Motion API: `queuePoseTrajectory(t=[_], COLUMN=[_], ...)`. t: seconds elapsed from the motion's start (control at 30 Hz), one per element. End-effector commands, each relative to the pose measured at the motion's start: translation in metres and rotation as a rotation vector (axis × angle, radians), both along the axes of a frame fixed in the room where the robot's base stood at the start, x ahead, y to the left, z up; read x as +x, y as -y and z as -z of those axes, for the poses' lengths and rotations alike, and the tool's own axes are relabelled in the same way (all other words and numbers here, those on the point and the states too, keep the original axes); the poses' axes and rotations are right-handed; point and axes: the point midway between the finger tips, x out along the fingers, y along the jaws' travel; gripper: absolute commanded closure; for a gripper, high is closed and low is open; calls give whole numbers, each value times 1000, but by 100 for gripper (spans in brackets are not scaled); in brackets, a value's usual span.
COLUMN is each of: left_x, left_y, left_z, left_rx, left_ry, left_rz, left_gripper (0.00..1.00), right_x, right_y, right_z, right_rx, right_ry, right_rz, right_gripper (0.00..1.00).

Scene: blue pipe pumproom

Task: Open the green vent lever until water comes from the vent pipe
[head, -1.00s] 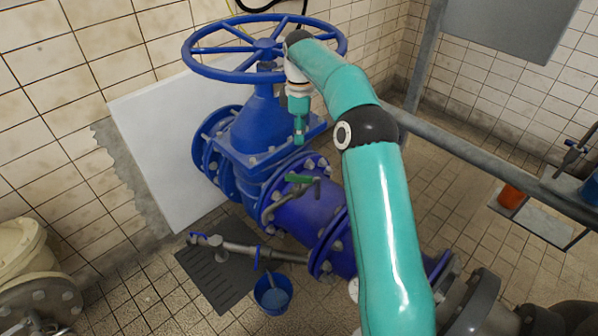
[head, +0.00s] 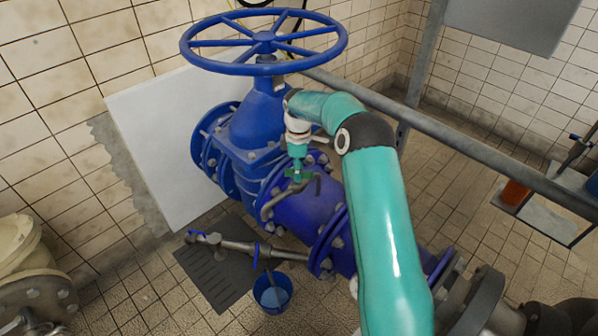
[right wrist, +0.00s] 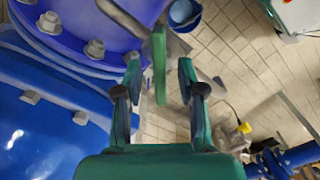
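The green vent lever (head: 306,174) sits on a small fitting above the blue pipe (head: 305,208). A thin grey vent pipe (head: 317,186) bends down beside it; I see no water coming from it. My right gripper (head: 298,170) is at the lever from above. In the right wrist view the lever (right wrist: 160,60) stands upright between the two fingers of my right gripper (right wrist: 159,78), with visible gaps on both sides. The gripper is open around it. My left gripper is not in view.
A large blue handwheel (head: 264,42) stands above the valve body behind my right arm. A blue bucket (head: 272,292) is on the floor by a dark drain grate (head: 212,272). A grey rail (head: 455,142) crosses at the right.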

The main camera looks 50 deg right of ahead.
Motion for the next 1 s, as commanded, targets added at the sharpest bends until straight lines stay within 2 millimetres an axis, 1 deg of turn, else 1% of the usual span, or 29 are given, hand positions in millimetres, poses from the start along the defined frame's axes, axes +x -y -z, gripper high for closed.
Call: queuePoseTrajectory(t=[0.03, 0.13, 0.4, 0.43, 0.57, 0.6, 0.67, 1.0], left_x=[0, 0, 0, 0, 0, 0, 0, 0], left_y=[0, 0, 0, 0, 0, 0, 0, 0], left_z=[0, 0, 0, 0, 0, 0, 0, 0], left_rx=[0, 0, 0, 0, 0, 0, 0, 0], left_ry=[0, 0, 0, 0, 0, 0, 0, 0], left_rz=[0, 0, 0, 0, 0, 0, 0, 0], left_gripper=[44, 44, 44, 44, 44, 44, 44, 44], right_x=[0, 0, 0, 0, 0, 0, 0, -1], right_y=[0, 0, 0, 0, 0, 0, 0, 0], right_z=[4, 9, 10, 10, 10, 10, 10, 11], right_rx=[0, -1, -1, -1, 0, -1, 0, 0], right_ry=[-1, 1, 1, 1, 0, 1, 1, -1], right_rz=[0, 1, 1, 1, 1, 1, 1, 4], right_gripper=[60, 60, 60, 62, 84, 90, 100, 100])
